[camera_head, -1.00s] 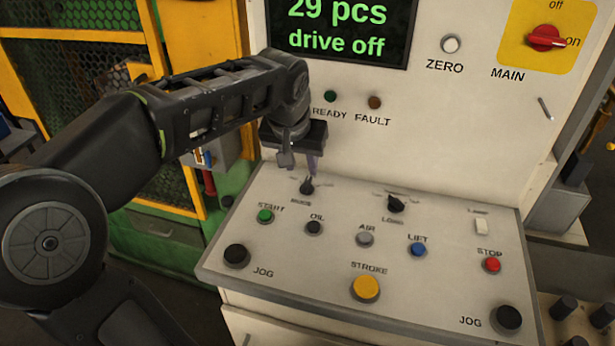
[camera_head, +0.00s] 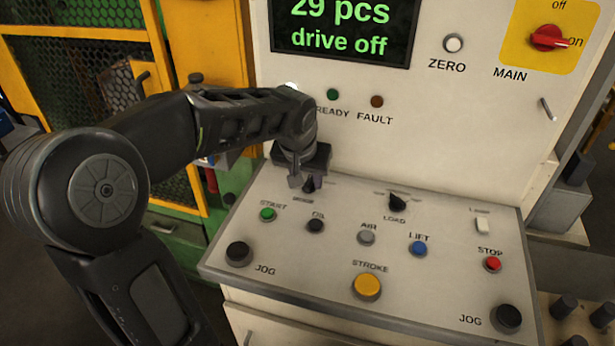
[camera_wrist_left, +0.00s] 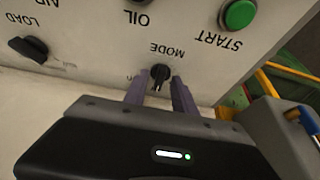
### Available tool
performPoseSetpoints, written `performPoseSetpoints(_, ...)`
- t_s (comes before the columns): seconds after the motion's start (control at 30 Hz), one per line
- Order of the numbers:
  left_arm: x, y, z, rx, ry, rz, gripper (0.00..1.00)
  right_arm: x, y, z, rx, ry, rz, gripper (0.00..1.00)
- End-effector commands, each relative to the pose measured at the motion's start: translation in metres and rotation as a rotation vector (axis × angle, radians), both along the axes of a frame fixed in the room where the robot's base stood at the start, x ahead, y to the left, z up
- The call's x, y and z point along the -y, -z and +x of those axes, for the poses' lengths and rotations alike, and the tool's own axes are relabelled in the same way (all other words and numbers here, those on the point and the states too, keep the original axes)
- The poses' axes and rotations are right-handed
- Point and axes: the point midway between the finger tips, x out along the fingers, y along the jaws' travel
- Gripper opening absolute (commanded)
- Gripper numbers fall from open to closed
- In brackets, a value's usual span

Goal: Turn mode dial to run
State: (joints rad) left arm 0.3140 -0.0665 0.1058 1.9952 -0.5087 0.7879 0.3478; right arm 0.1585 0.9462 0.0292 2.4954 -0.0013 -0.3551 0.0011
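The mode dial (camera_head: 309,186) is a small black knob at the upper left of the sloped control panel (camera_head: 330,262). My left gripper (camera_head: 306,184) is right over it, and its body hides part of the dial and its markings. The fingers are apart, with a gap visible on each side of the dial. My right gripper is in neither view.
The load dial (camera_head: 397,202) is to the right on the panel. The green START button (camera_head: 267,214) and black OIL button (camera_head: 316,226) are close in front of the mode dial. The display (camera_head: 343,30) reads "29 pcs drive off". The upright cabinet face rises behind the panel.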

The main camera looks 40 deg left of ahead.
Motion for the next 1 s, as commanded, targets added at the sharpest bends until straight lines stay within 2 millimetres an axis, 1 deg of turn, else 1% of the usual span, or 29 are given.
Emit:
performPoseSetpoints(0.03, 0.0000, -0.0002, 0.0000, 0.000, 0.000, 0.000, 0.27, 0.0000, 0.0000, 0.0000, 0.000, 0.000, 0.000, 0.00)
performPoseSetpoints(0.07, 0.0000, -0.0002, 0.0000, 0.000, 0.000, 0.000, 0.25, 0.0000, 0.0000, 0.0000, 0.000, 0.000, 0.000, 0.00)
performPoseSetpoints(0.37, 0.0001, -0.0004, 0.0000, 0.000, 0.000, 0.000, 0.00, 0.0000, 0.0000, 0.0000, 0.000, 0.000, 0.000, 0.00)
performPoseSetpoints(1.0, -0.0002, -0.0012, 0.0000, 0.001, 0.022, 0.001, 0.00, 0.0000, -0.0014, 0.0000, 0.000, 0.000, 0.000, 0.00)
